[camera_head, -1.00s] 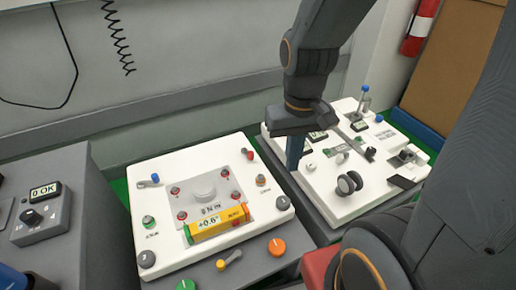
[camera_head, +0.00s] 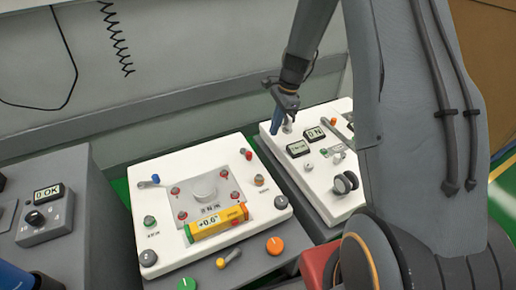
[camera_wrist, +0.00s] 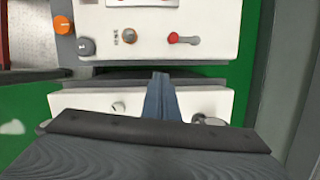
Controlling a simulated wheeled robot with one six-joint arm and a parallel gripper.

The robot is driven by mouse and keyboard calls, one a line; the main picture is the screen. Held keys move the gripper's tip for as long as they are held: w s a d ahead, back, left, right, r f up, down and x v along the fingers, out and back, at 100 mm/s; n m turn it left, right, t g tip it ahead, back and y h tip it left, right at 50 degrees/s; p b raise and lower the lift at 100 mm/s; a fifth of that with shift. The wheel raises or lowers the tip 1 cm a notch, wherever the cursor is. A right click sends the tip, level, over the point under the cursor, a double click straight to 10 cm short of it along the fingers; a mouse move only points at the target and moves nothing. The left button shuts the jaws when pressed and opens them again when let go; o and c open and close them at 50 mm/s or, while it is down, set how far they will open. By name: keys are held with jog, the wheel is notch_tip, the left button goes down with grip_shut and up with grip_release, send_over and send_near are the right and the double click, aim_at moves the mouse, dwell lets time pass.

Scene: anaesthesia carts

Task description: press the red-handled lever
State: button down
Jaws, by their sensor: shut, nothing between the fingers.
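The red-handled lever (camera_head: 247,154) is at the back right corner of the white panel on the left cart. In the wrist view its red end (camera_wrist: 174,38) points left, with a short grey arm running right to its mount. My gripper (camera_head: 275,130) is shut and empty. It points down at the back left edge of the right cart's panel, to the right of the lever and apart from it. In the wrist view the blue fingers (camera_wrist: 160,77) show below the lever, over the gap between the panels.
The left panel (camera_head: 160,215) also carries a brown knob (camera_head: 259,180), a grey knob (camera_head: 281,202) and a yellow display box (camera_head: 216,223). An orange knob (camera_head: 275,246) is in front. The right panel (camera_head: 318,190) has displays and a dark double knob (camera_head: 345,182). A wall stands behind.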

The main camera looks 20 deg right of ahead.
jog(key=shift+w+d+f+m, duration=0.4)
jog(key=shift+w+f+m, duration=0.3)
jog(key=shift+w+f, duration=0.05)
jog(key=a+f+p, duration=0.1)
jog(key=f, duration=0.2)
jog(key=a+f, duration=0.2)
jog(key=f, duration=0.1)
jog(key=a+f+p, duration=0.1)
jog(key=a+f, duration=0.1)
jog(key=f, duration=0.1)
jog(key=shift+w+a+f+p, duration=0.1)
jog(key=shift+a+f+p, duration=0.15)
jog(key=shift+p, duration=0.1)
jog(key=shift+a+f, duration=0.1)
jog(key=shift+a, duration=0.4)
